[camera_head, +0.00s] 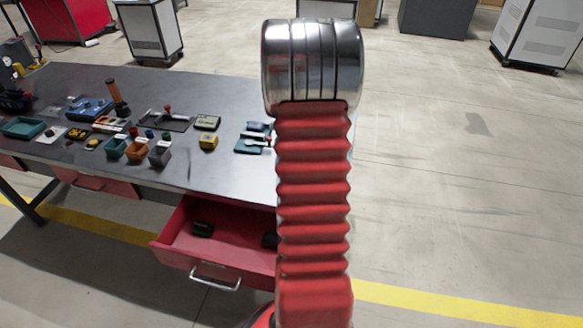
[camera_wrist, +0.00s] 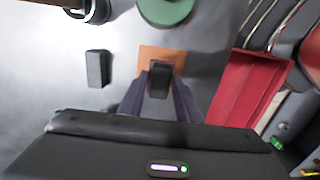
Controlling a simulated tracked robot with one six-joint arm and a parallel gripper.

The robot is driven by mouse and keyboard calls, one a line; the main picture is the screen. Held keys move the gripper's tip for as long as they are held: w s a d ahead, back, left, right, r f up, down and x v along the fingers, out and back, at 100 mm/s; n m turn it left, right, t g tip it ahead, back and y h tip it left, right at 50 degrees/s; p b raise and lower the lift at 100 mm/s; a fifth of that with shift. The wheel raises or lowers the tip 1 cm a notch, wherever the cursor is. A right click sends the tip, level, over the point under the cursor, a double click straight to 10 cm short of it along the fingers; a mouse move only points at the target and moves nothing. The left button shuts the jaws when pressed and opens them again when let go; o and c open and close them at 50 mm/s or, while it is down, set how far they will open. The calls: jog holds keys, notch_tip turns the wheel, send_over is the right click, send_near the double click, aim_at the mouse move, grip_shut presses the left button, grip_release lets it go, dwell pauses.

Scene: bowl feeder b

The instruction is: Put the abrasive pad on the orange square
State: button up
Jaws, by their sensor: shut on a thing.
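In the wrist view my gripper (camera_wrist: 158,84) is shut on a small dark block (camera_wrist: 159,76), which I take to be the abrasive pad. The orange square (camera_wrist: 161,54) lies flat on the grey table top just beyond the fingertips, and the fingers and the block cover its near part. I cannot tell whether the block touches the square or is held above it. In the head view my arm hides the gripper, and I cannot make out the orange square there.
Another dark block (camera_wrist: 97,68) lies left of the square. A green round thing (camera_wrist: 166,9) is beyond it. An open red drawer (camera_wrist: 247,88) is at the right. In the head view, the table (camera_head: 215,176) carries several small bins and tools; the open drawer (camera_head: 222,258) juts out below.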

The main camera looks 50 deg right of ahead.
jog(key=shift+f, duration=1.6)
jog(key=o, duration=1.1)
jog(key=shift+f, duration=0.1)
jog(key=shift+c, duration=0.2)
notch_tip(320, 180, up, 12)
jog(key=shift+r, duration=0.1)
